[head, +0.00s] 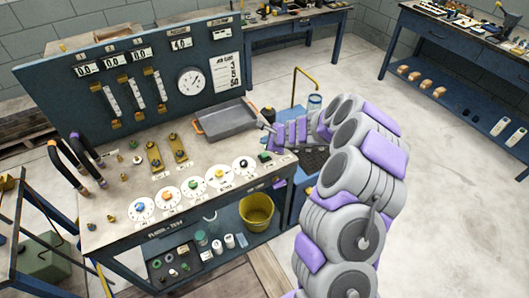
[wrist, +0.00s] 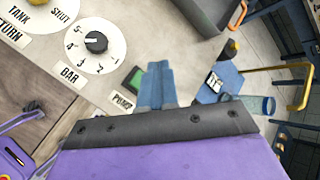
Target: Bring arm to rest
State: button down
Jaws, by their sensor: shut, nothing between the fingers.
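My arm, grey with purple panels, rises on the right side of the head view and bends over the right end of the flow-test bench (head: 130,228). My gripper (head: 268,130) is near the bench's right edge, beside the grey tray. In the wrist view the blue fingers of my gripper (wrist: 157,85) are together with nothing between them. They are close to the green pump switch (wrist: 134,78) and the black-knobbed BAR dial (wrist: 96,42). Whether the fingers touch the bench cannot be told.
The grey tray (head: 228,121) lies on the bench below the gauge panel (head: 191,80). A yellow bucket (head: 257,211) stands on the lower shelf. Open floor (head: 450,190) lies to the right.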

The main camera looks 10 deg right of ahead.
notch_tip(320, 180, up, 2)
jog(key=shift+p, duration=0.65)
jog(key=s+a+r+n+g+y, duration=0.1)
jog(key=s+a+r+n+y, duration=0.1)
jog(key=s+a+r+n, duration=0.45)
jog(key=s+a+r+n+g+y, duration=0.1)
jog(key=s+a+r+n+y, duration=0.2)
jog(key=a+r, duration=0.5)
jog(key=s+a+r+n+g+h, duration=0.1)
jog(key=s+r+n+g, duration=0.15)
jog(key=s, duration=0.55)
jog(key=s+a+r+n+g+h, duration=0.1)
jog(key=s+r+n, duration=0.2)
jog(key=s, duration=0.4)
jog(key=s+d+n+g+h, duration=0.1)
jog(key=s+d+n+h, duration=0.1)
jog(key=s+d, duration=0.3)
jog(key=s+d+n+g+h, duration=0.2)
jog(key=s+d, duration=0.3)
jog(key=s, duration=0.8)
jog(key=s+d+n+g+h, duration=0.1)
jog(key=s+d+n+h, duration=0.1)
jog(key=s+d, duration=0.4)
jog(key=s+h, duration=0.1)
jog(key=s, duration=0.2)
jog(key=shift+f+h, duration=0.25)
jog(key=shift+h, duration=0.05)
